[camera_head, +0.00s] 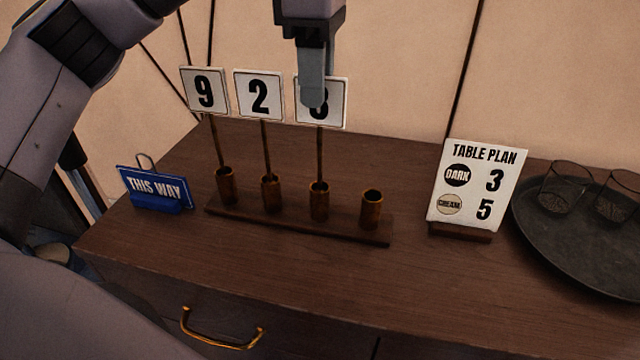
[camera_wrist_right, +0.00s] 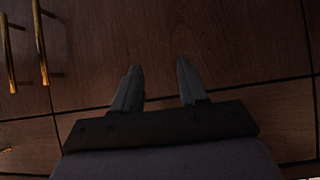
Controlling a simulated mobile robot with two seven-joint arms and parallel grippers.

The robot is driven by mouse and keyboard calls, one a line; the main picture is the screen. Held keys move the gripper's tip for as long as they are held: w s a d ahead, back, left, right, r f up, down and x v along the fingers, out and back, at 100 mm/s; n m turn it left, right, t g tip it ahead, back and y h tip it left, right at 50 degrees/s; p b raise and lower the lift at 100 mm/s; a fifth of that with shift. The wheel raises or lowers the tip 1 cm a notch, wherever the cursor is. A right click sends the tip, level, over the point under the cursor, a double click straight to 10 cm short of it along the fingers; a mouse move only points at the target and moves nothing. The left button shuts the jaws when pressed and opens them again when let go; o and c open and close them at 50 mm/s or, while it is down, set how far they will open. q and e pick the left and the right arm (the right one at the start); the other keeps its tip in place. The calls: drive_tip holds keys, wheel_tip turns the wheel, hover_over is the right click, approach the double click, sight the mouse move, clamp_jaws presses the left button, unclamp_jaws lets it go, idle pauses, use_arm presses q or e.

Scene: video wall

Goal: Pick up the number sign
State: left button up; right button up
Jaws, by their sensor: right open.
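White number signs on thin brass rods stand in brass cups on a wooden base (camera_head: 350,229): the 9 sign (camera_head: 187,76), the 2 sign (camera_head: 243,77) and a third sign (camera_head: 338,114). The third sign's numeral is partly hidden by my left gripper. The fourth brass cup (camera_head: 371,210) at the right end has no sign. My left gripper (camera_head: 312,100) points down in front of the third sign. Its fingers overlap, so its opening and any contact cannot be told. My right gripper (camera_wrist_right: 157,82) is open and empty before dark wood fronts.
A table plan card (camera_head: 478,190) reads dark 3, cream 5. A blue THIS WAY sign (camera_head: 155,189) stands at left. A dark round tray (camera_head: 560,250) with glasses (camera_head: 565,188) is at right. The cabinet top (camera_head: 300,270) is clear in front; a brass handle (camera_head: 222,343) sits below.

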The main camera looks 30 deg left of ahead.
sight(320, 122)
use_arm(q)
drive_tip(key=f, duration=0.5)
drive_tip(key=shift+w+f+b, duration=0.2)
drive_tip(key=shift+w+b, duration=0.15)
drive_tip(key=shift+b, duration=0.05)
clamp_jaws()
